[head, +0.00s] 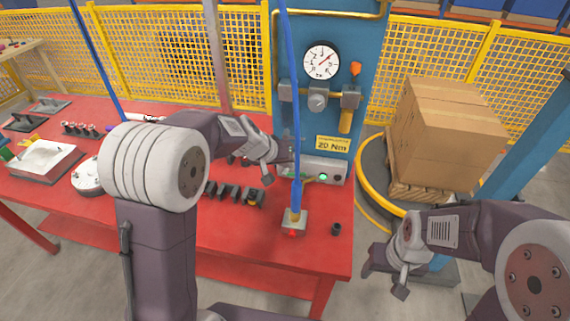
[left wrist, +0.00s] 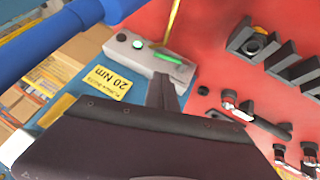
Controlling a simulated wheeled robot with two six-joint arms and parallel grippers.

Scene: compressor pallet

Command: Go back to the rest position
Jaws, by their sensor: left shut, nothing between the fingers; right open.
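My left gripper (head: 290,170) reaches over the red table (head: 322,240) beside the grey control box (head: 334,168) of the blue station. It is shut and empty. In the left wrist view its dark fingers (left wrist: 165,95) appear close to the control box (left wrist: 145,55); I cannot tell if they touch it. My right gripper (head: 386,280) hangs open and empty to the right of the table, above the floor.
A blue hose (head: 296,130) hangs close to the left gripper, down to a small fitting on the table. Black holders (head: 232,192) stand in a row. A pressure gauge (head: 321,60) tops the station. A carton (head: 448,130) sits on a pallet at right, beside a blue post (head: 535,150).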

